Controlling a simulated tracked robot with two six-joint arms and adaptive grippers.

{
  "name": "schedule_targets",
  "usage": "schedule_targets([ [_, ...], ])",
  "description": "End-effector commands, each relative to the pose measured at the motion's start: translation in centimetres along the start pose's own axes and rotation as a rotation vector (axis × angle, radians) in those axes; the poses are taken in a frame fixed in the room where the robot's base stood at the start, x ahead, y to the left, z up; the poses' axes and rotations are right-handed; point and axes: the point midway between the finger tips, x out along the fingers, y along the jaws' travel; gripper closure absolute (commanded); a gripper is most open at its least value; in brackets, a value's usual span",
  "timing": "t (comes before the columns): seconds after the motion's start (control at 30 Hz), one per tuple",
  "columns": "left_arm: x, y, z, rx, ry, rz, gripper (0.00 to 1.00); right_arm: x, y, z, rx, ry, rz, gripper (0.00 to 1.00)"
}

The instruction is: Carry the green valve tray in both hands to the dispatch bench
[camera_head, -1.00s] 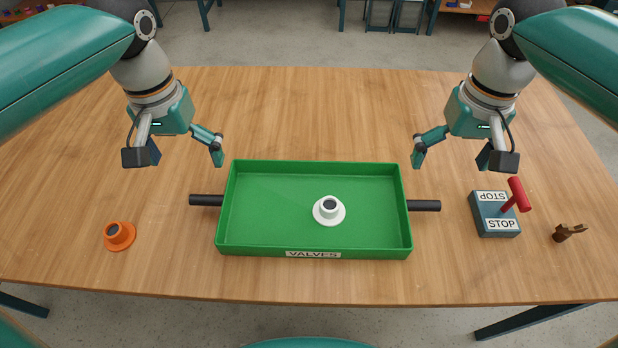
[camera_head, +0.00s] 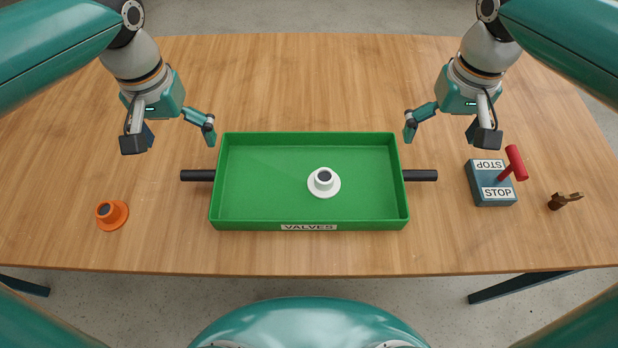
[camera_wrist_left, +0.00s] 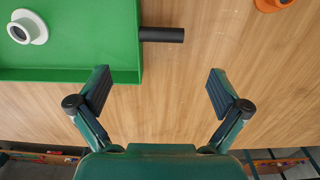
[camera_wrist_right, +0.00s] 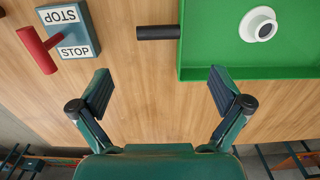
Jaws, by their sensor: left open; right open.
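The green valve tray (camera_head: 265,190) lies on the wooden table, with a "VALVES" label on its near wall. A white flanged fitting (camera_head: 324,182) stands inside it, right of the middle. A black handle sticks out at the left (camera_head: 198,175) and another at the right (camera_head: 420,175). My left gripper (camera_head: 180,136) is open and empty, behind and above the left handle, which also shows in the left wrist view (camera_wrist_left: 162,35). My right gripper (camera_head: 446,132) is open and empty, behind and above the right handle, which also shows in the right wrist view (camera_wrist_right: 158,32).
An orange flanged fitting (camera_head: 112,214) stands on the table left of the tray. A blue-grey STOP box (camera_head: 490,184) with a red lever (camera_head: 515,163) stands to the right, and a small brown object (camera_head: 563,201) lies beyond it. The table behind the tray is clear.

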Motion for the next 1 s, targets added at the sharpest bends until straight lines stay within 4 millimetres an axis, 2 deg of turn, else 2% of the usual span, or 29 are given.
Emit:
schedule_targets([
  [0.2,4.6,0.0,0.1,0.001,-0.006,-0.001,0.00,4.6,0.1,0.2,0.001,-0.007,0.001,0.00],
  [0.5,9.9,-0.1,0.1,0.000,-0.005,-0.001,0.00,9.9,0.0,0.1,-0.001,-0.005,0.000,0.00],
  [0.7,11.8,-0.1,0.1,0.000,-0.002,-0.001,0.00,11.8,0.0,0.1,-0.001,-0.003,0.000,0.00],
  [1.0,12.2,-0.1,0.0,0.000,0.000,0.000,0.00,12.2,-0.1,0.0,-0.001,0.000,-0.001,0.00],
])
